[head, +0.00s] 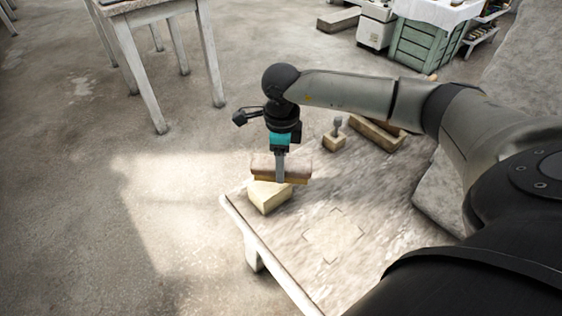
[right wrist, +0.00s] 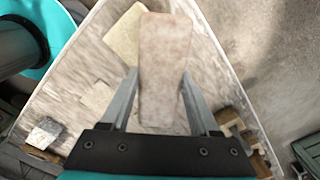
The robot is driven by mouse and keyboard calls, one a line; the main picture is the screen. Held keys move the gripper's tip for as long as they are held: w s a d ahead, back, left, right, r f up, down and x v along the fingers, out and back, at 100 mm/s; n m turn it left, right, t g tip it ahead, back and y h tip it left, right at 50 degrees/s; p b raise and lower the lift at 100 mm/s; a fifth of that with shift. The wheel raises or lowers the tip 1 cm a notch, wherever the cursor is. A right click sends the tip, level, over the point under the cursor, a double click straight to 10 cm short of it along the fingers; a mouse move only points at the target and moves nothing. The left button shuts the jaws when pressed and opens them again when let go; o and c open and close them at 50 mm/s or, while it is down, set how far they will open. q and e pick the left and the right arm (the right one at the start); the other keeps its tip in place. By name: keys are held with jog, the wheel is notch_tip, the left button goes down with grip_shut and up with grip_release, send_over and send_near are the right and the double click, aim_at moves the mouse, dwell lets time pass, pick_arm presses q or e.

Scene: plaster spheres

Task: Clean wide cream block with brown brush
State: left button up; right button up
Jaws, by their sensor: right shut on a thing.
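The brown brush (head: 296,165) is a flat block with a brown top and a paler tan lower edge. My right gripper (head: 280,180) is shut on its middle and holds it level, just over the cream block. In the right wrist view the brush (right wrist: 165,70) lies between the two fingers. I cannot tell if the two touch. My left gripper is not in view.
The pale worn table (head: 290,235) has a faint square outline (head: 333,235) on its bare top. A small block with a knob (head: 334,138) and a long brown wooden piece (head: 370,133) stand along its far right side. Another table (head: 135,12) stands farther back.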

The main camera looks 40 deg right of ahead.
aim_at(265, 161)
jog(key=shift+w+a+b, duration=0.3)
jog(key=shift+w+a, duration=0.95)
jog(key=shift+a, duration=0.25)
jog(key=shift+d+r, duration=0.1)
jog(key=shift+r, duration=0.05)
jog(key=shift+s+d+r+p, duration=0.7)
jog(key=shift+d+p, duration=0.05)
jog(key=shift+p, duration=0.2)
jog(key=shift+f+b, duration=0.5)
jog(key=shift+f, duration=0.35)
jog(key=shift+s, duration=0.1)
